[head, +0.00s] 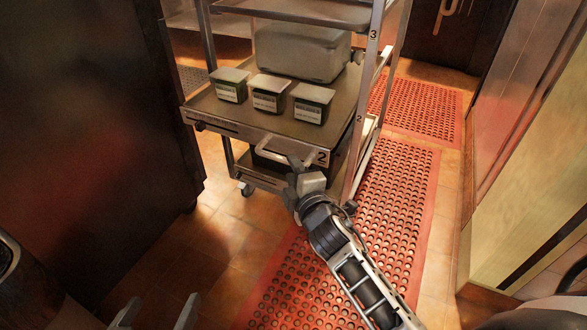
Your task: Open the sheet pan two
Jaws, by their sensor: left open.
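Sheet pan two (225,110) is the rack's middle tray, marked with a 2. It carries three small labelled tubs (268,92) and a large lidded container (300,50). A pale handle (272,152) is on its front edge. My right gripper (300,165) is at the right end of this handle, beside the number 2. Its fingers are small and partly hidden, so I cannot tell whether they are closed on the handle. My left gripper (157,312) is open and empty at the bottom edge, over the floor, well apart from the rack.
Tray three (300,10) is above, and a lower tray (262,180) is below. A dark cabinet (90,130) stands close on the left. Red perforated mats (400,185) cover the floor to the right. Tiled floor (220,240) in front of the rack is clear.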

